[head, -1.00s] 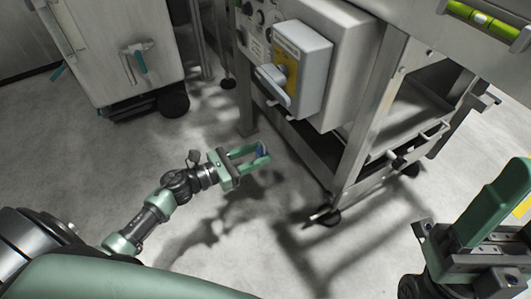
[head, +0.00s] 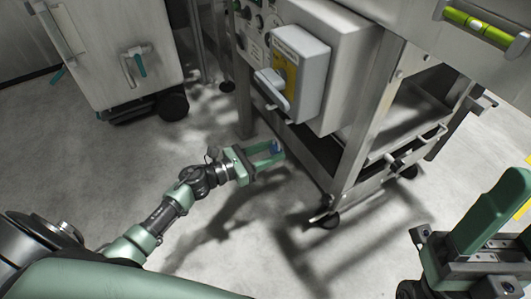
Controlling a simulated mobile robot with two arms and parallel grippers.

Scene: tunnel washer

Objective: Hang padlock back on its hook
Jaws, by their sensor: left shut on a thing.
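The gripper is in front of the lower part of the machine, below the grey control cabinet (head: 345,75). Small pegs (head: 270,107) stick out at the cabinet's lower edge, above the gripper; I cannot tell which is the hook. My right gripper (head: 492,225) shows partly at the lower right, and its jaw opening cannot be made out.
A grey switch box with a yellow plate and lever (head: 302,70) juts from the cabinet. A steel frame leg (head: 362,120) stands right of the gripper. A wheeled pale cabinet (head: 115,50) is at upper left. The floor (head: 300,235) between my arms is clear.

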